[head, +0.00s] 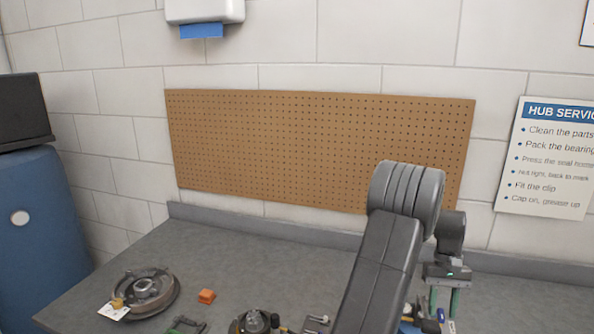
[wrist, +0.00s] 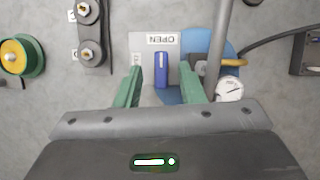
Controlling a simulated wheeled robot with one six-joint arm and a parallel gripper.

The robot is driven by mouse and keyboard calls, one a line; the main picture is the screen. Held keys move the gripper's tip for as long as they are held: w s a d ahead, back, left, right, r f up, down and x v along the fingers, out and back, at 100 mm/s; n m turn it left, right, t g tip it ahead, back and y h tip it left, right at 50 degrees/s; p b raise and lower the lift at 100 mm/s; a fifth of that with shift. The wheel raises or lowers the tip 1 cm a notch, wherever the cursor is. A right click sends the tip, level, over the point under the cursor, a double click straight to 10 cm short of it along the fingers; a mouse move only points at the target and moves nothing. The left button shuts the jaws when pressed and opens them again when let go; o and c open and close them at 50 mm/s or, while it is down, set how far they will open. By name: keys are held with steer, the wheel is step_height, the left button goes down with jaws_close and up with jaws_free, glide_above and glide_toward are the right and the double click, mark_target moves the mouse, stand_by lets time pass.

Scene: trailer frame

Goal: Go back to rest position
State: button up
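My gripper (head: 443,304) hangs over the right part of the grey bench, with its green fingers pointing down. It also shows in the wrist view (wrist: 160,78), where its two green fingers stand apart with nothing touching them that I can see. Below and between them is a blue lever-like piece (wrist: 161,72) on a pale plate marked OPEN, with clear gaps on both sides. My dark arm covers part of the bench and pegboard in the head view.
The grey bench (head: 230,262) holds a round metal hub (head: 147,292) and an orange block (head: 206,296). A pegboard (head: 300,145) is on the wall behind. A round gauge (wrist: 230,89) and a grey tube (wrist: 218,45) are close right of my fingers.

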steer(key=n+b, duration=0.1)
steer(key=n+h+b, duration=0.1)
steer(key=n, duration=0.1)
steer(key=n+h+b, duration=0.1)
steer(key=n, duration=0.1)
steer(key=shift+a+f, duration=0.2)
steer(key=shift+a, duration=0.15)
steer(key=n+h+b, duration=0.1)
steer(key=n+b, duration=0.2)
steer(key=shift+a+n+t, duration=0.15)
steer(key=shift+n+t, duration=0.15)
steer(key=shift+n, duration=0.1)
steer(key=n+b, duration=0.2)
steer(key=b, duration=0.1)
steer(key=n+t+h+b, duration=0.1)
steer(key=n+b, duration=0.1)
steer(key=b, duration=0.1)
steer(key=n+h+b, duration=0.1)
steer(key=n+b, duration=0.1)
steer(key=shift+s+a+t+b, duration=0.15)
steer(key=shift+s+t+b, duration=0.1)
steer(key=shift+t+b, duration=0.15)
steer(key=shift+s+r+n+b, duration=0.1)
steer(key=shift+n+b, duration=0.8)
steer(key=shift+b, duration=0.05)
steer(key=shift+r+t, duration=0.15)
steer(key=shift+t, duration=0.15)
